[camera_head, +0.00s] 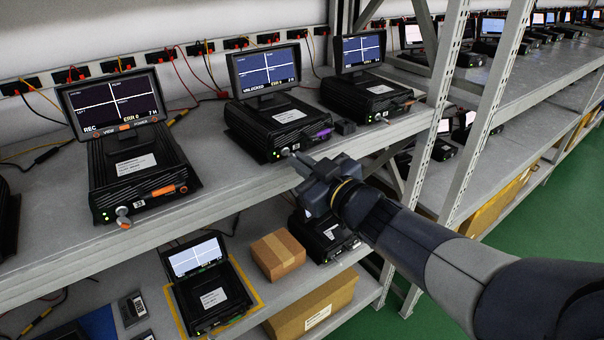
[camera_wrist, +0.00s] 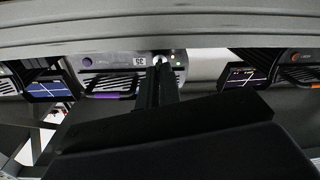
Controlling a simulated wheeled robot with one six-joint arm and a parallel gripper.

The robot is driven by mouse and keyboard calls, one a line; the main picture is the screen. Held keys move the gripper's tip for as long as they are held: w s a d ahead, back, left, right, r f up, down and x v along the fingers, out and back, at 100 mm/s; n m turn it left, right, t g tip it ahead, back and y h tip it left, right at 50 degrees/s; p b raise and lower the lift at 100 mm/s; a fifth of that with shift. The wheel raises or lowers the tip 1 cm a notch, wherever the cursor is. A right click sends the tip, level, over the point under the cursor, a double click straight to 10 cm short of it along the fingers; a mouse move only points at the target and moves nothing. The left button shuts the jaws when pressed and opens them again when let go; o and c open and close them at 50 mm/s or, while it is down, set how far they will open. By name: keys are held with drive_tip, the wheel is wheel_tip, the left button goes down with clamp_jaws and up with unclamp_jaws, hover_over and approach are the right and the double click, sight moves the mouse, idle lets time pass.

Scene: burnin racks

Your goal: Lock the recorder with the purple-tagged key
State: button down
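The middle recorder (camera_head: 283,122) stands on the upper shelf, and its screen (camera_head: 266,70) reads UNLOCKED and ERR 0. It has a purple front latch (camera_head: 322,134) and a round key lock (camera_head: 285,152) at the front left. My gripper (camera_head: 300,165) is right at this lock. In the wrist view the two dark fingers of my gripper (camera_wrist: 160,80) lie close together, with their tips at the silver lock (camera_wrist: 160,60) beside the recorder's number label (camera_wrist: 134,62). I cannot tell whether they grip a key there. No purple tag is clearly visible; the fingers may hide it.
A left recorder (camera_head: 137,166) reads REC and has a key with an orange tag (camera_head: 124,223) in its front. Another recorder (camera_head: 366,95) stands to the right behind a small black block (camera_head: 345,127). A shelf post (camera_head: 447,100) rises right of my gripper. Boxes (camera_head: 278,254) are below.

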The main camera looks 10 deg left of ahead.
drive_tip(key=n+b, duration=0.3)
drive_tip(key=n, duration=0.2)
drive_tip(key=shift+n, duration=0.4)
idle(0.4)
drive_tip(key=c, duration=1.6)
unclamp_jaws()
drive_tip(key=v, duration=1)
drive_tip(key=shift+s+d+p, duration=0.25)
drive_tip(key=shift+d+p, duration=0.05)
drive_tip(key=shift+p, duration=0.05)
